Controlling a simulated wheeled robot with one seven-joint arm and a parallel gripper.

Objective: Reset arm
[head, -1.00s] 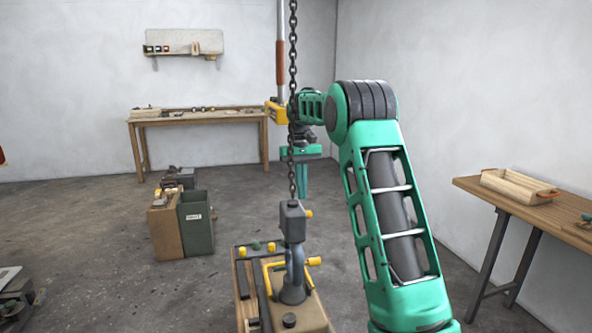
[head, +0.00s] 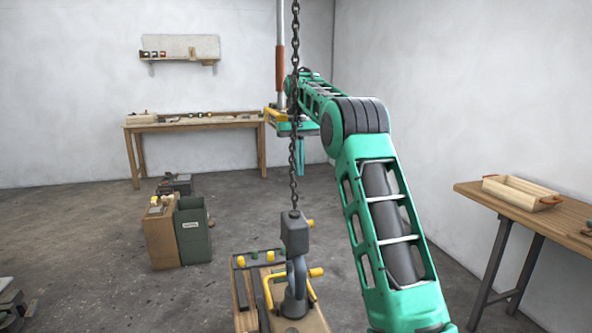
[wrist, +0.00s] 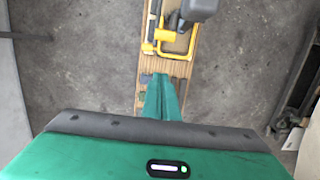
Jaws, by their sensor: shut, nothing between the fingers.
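My green arm rises from the lower right of the head view, bends at a dark elbow joint and reaches away toward the back wall. My gripper (head: 300,158) hangs beyond the hanging chain (head: 294,105), its fingers pointing down and partly hidden by the chain. In the wrist view the green fingers (wrist: 162,82) are together and empty. They show over the end of a wooden board that has a yellow bracket (wrist: 173,42) on it.
A grey hook block (head: 295,232) hangs on the chain over a wooden base (head: 243,318) with yellow handles. A workbench (head: 190,123) stands at the back, a side table (head: 478,187) at the right. Bins (head: 193,232) stand left of the base. Floor between is clear.

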